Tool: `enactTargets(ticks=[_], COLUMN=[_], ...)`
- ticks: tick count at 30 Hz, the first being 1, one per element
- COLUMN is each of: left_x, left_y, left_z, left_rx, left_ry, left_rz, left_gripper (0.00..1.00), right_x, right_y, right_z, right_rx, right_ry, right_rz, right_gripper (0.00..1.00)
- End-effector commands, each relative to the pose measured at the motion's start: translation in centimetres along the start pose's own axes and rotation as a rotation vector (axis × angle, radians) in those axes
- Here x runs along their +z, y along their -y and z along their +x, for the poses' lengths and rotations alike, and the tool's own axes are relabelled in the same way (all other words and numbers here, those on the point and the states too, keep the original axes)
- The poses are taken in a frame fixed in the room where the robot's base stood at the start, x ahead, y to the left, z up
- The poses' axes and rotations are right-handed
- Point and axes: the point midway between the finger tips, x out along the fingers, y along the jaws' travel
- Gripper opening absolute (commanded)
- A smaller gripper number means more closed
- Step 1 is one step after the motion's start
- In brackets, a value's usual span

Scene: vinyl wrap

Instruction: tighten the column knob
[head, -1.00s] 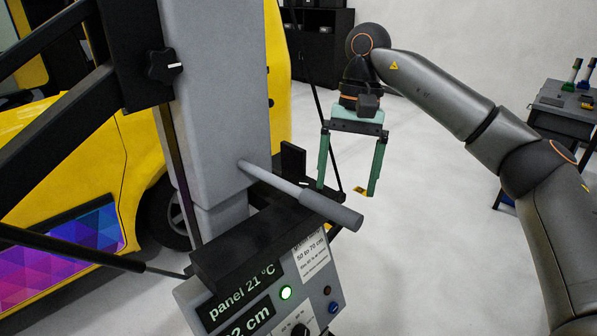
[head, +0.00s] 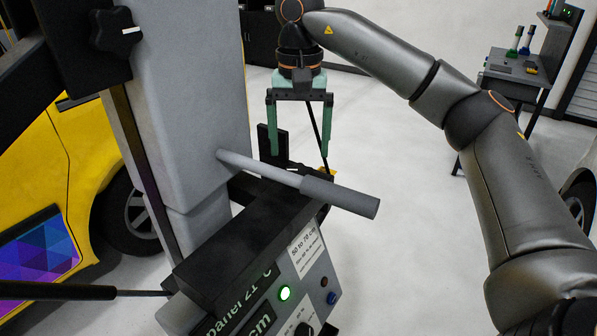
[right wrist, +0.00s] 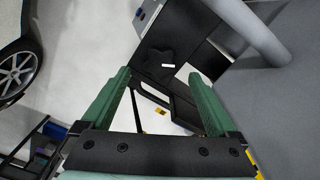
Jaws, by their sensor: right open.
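A black star-shaped knob with a white mark (head: 117,30) is on a dark block on the grey column (head: 185,100), upper left in the head view. In the right wrist view another dark knob with a white mark (right wrist: 160,55) sits on a black plate ahead of the fingertips. It seems to be low beside the column, by the upright black plate (head: 272,141); in the head view it is mostly hidden. My right gripper (head: 299,153) has green fingers, open and pointing down, with nothing between them; it also shows in the right wrist view (right wrist: 159,74). My left gripper is out of view.
A grey handle (head: 340,196) sticks out from the column just below my right gripper. A control panel (head: 315,262) with a lit green button is below it. A yellow vehicle (head: 60,180) stands at left. A tool cart (head: 510,80) is at the back right; the floor between is clear.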

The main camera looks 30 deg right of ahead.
Motion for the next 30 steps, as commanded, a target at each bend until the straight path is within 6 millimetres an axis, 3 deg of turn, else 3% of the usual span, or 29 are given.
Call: enactTargets(ticks=[3,9,20,30], left_x=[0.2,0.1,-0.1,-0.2], left_y=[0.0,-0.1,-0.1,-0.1], left_z=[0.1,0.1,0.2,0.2], left_rx=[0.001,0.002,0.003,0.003], left_ry=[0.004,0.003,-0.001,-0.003], left_rz=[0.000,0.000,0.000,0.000], left_gripper=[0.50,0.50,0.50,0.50], right_x=[0.0,0.0,0.0,0.0], right_y=[-0.1,-0.1,0.0,0.0], right_z=[2.2,4.2,4.6,4.6], right_rx=[0.002,0.001,0.000,0.000], right_ry=[0.001,-0.001,-0.001,-0.001], right_rz=[0.001,0.000,0.000,0.000], right_gripper=[0.94,0.94,0.94,0.56])
